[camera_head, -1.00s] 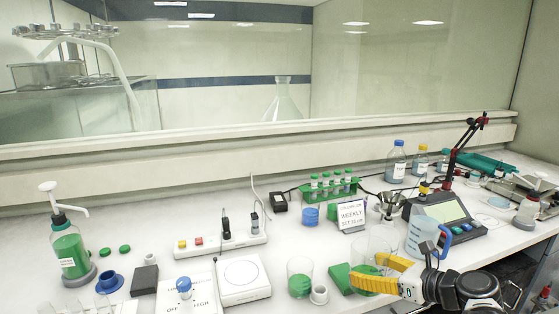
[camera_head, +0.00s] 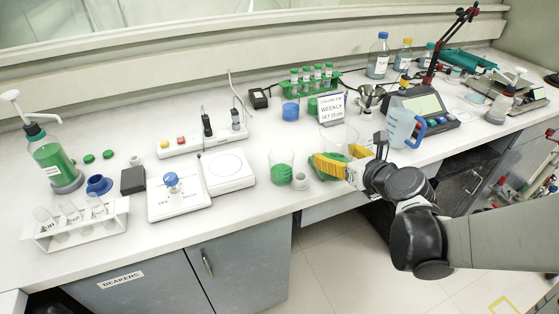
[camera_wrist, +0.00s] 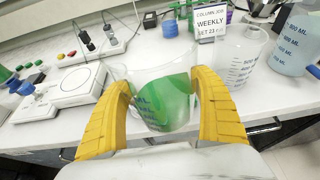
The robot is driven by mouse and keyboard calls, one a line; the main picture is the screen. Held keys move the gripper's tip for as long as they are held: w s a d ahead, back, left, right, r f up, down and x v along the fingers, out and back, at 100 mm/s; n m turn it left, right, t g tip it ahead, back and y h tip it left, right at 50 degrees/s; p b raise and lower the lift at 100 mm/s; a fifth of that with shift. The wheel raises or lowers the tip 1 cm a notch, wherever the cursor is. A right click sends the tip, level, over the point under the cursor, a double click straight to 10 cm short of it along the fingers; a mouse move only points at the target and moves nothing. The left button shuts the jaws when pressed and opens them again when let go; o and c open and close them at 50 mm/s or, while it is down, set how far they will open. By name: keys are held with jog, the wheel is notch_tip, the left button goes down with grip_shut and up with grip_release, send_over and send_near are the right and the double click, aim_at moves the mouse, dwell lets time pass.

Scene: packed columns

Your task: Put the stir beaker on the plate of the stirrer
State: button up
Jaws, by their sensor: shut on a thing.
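My gripper (camera_head: 322,163), with yellow fingers, is shut on a clear beaker with green liquid (camera_wrist: 165,105). In the wrist view the beaker sits between the two fingers and its liquid looks tilted. In the head view the fingers hide most of it, and I cannot tell whether its base touches the bench. The white stirrer (camera_head: 228,172) is to the left of my gripper, its round plate bare; it also shows at the left of the wrist view (camera_wrist: 65,85). Another beaker with green liquid (camera_head: 281,168) stands between the stirrer and my gripper.
A small white cylinder (camera_head: 300,181) stands near the fingertips. An empty beaker (camera_wrist: 240,55) and a blue-handled jug (camera_head: 402,125) are to the right. A weekly sign (camera_head: 331,108) stands behind. A blue-knobbed box (camera_head: 172,183) adjoins the stirrer on its left.

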jog(key=w+a+r+n+g+y+p, duration=0.1)
jog(key=w+a+r+n+y+p, duration=0.2)
jog(key=a, duration=0.6)
jog(key=w+a+r+n+g+y+p, duration=0.25)
jog(key=w+a+r, duration=0.2)
jog(key=a, duration=0.45)
jog(key=b, duration=0.4)
send_over(228, 171)
jog(key=w, duration=0.3)
notch_tip(228, 171, down, 6)
jog(key=shift+s+a+f+m+t+h, duration=0.15)
jog(key=shift+s+a+m+t+h, duration=0.15)
jog(key=shift+a+t, duration=0.2)
jog(key=shift+f, duration=0.2)
jog(key=shift+w+f+b, duration=0.1)
jog(key=shift+f+b, duration=0.95)
jog(key=shift+f, duration=0.7)
